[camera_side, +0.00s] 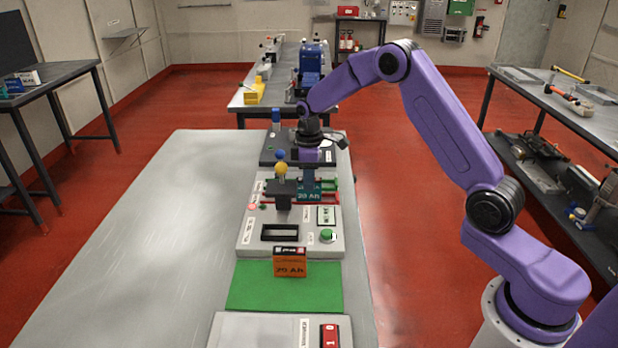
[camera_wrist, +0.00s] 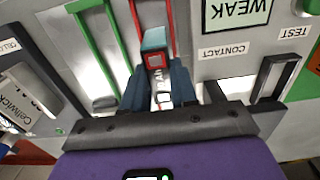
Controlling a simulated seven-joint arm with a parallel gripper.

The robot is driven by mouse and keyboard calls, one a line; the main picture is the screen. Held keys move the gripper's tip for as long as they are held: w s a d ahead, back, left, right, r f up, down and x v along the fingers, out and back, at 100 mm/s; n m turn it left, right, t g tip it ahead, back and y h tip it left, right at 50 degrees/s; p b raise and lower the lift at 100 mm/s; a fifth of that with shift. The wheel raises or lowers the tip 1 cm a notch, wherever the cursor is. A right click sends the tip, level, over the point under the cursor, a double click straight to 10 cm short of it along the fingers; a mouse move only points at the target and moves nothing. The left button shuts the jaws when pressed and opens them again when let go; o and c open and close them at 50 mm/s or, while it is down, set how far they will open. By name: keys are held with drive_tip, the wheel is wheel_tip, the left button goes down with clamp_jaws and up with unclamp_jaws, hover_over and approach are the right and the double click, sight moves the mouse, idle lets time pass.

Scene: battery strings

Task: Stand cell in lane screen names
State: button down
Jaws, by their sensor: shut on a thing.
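My gripper (camera_side: 309,172) is shut on a teal cell (camera_side: 308,191) marked 20 Ah and holds it upright over the tester panel. In the wrist view the cell (camera_wrist: 153,48) sits between my gripper's dark blue fingers (camera_wrist: 157,88), in line with the red-edged lane (camera_wrist: 166,14). Whether its base touches the lane floor I cannot tell. The green-edged lane (camera_wrist: 112,40) lies to its left there. The screen (camera_wrist: 238,12) reads WEAK, upside down in the wrist view; it is small in the side view (camera_side: 326,215).
An orange cell (camera_side: 290,264) stands on the green mat (camera_side: 250,288). The panel (camera_side: 252,240) has a dark slot (camera_side: 280,232), a green button (camera_side: 326,236) and a post with a yellow ball (camera_side: 281,169) close left of the held cell. The table's left side is clear.

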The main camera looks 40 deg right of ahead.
drive_tip(key=c, duration=0.8)
unclamp_jaws()
drive_tip(key=shift+f, duration=0.1)
wheel_tip(320, 180, up, 18)
drive_tip(key=shift+f, duration=0.25)
